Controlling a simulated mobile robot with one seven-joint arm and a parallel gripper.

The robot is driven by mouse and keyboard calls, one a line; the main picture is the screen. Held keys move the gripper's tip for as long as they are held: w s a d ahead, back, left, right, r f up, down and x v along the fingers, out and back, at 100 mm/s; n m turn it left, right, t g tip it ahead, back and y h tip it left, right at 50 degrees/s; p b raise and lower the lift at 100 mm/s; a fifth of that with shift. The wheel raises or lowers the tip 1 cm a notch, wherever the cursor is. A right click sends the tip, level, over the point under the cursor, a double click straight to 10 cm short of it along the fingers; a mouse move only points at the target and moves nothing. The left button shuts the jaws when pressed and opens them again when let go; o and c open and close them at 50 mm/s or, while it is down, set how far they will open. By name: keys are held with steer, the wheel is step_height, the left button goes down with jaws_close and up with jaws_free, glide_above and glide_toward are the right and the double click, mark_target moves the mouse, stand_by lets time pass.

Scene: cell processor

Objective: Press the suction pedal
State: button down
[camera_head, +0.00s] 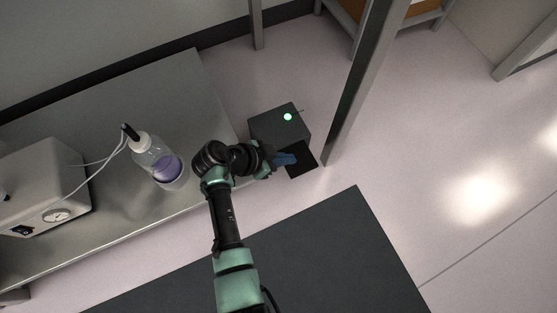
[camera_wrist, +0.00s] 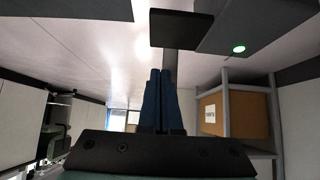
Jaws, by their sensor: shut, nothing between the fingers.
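The suction pedal is a dark grey box (camera_head: 275,125) with a lit green light (camera_head: 288,117) on top and a flat black plate (camera_head: 301,160) at its near right side. In the wrist view the black plate (camera_wrist: 181,28) is at the top, beside the dark box (camera_wrist: 255,25) with the green light. My gripper (camera_head: 291,159) has blue fingers, shut and empty, which appear over or beside the black plate in the head view. In the wrist view the fingers (camera_wrist: 162,72) point toward the plate. I cannot tell whether they touch it.
A metal bench (camera_head: 110,105) at left carries a bottle of purple liquid (camera_head: 160,165) and a beige machine with a gauge (camera_head: 45,185). A grey post (camera_head: 362,75) stands close right of the pedal. A dark surface (camera_head: 330,250) lies in front. Open floor (camera_head: 460,150) is at right.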

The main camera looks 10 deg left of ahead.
steer(key=b, duration=0.4)
glide_toward(305, 165)
steer(key=x, duration=0.4)
steer(key=shift+w+d+r, duration=0.1)
steer(key=shift+w+d, duration=0.4)
steer(key=shift+f+b, duration=0.55)
steer(key=shift+f, duration=0.2)
steer(key=shift+s, duration=0.15)
